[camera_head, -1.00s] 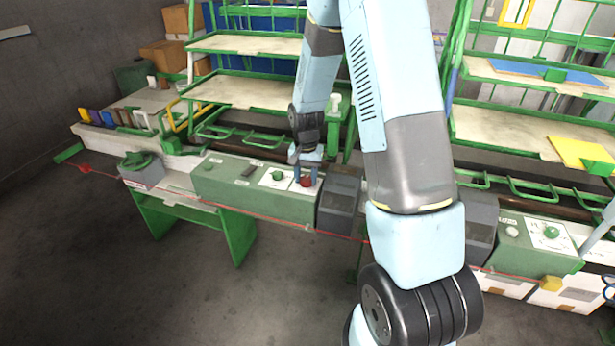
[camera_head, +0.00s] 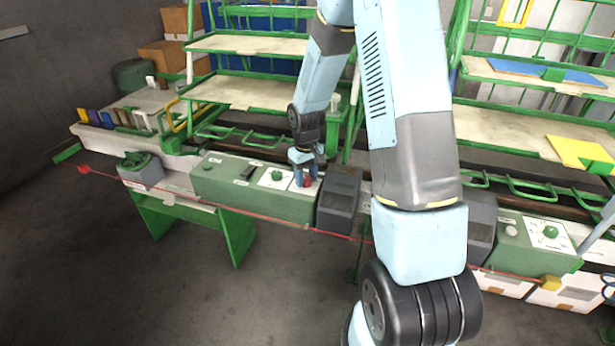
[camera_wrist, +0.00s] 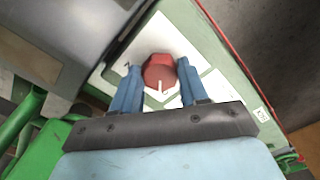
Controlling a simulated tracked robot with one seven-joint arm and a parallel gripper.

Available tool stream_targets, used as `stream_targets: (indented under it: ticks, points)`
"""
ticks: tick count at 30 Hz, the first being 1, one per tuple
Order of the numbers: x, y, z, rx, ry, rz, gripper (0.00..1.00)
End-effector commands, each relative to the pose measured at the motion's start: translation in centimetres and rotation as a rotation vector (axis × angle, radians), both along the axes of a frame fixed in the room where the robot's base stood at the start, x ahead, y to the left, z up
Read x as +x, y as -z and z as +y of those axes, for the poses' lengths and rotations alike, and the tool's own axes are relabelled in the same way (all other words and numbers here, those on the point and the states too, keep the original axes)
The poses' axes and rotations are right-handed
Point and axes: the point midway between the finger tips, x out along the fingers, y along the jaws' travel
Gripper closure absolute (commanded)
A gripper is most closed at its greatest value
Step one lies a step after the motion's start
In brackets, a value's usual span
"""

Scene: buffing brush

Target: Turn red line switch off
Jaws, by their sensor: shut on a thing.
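The red line switch is a red rotary knob (camera_wrist: 160,70) on a white plate on top of the green control box (camera_head: 225,188). In the wrist view a white pointer mark on the knob faces my palm. My gripper (camera_wrist: 158,78) has its two blue fingers on either side of the knob and is shut on it. In the head view my gripper (camera_head: 305,172) reaches down over the box's right end, and its fingers partly hide the knob.
A green knob (camera_head: 276,176) on a white plate sits just left of the red one. A dark grey block (camera_head: 339,195) stands close on the right. A red line (camera_head: 260,217) with a red end piece (camera_head: 84,169) runs along the front. Green-framed shelves (camera_head: 240,92) rise behind.

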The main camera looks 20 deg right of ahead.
Motion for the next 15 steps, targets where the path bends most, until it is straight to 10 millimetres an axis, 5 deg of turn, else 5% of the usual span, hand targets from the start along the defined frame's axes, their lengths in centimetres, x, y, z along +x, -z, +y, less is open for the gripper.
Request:
stream_targets:
  ticks: [15]
  points:
    - [-0.45,0.23,0.01,0.000,-0.084,0.012,0.87]
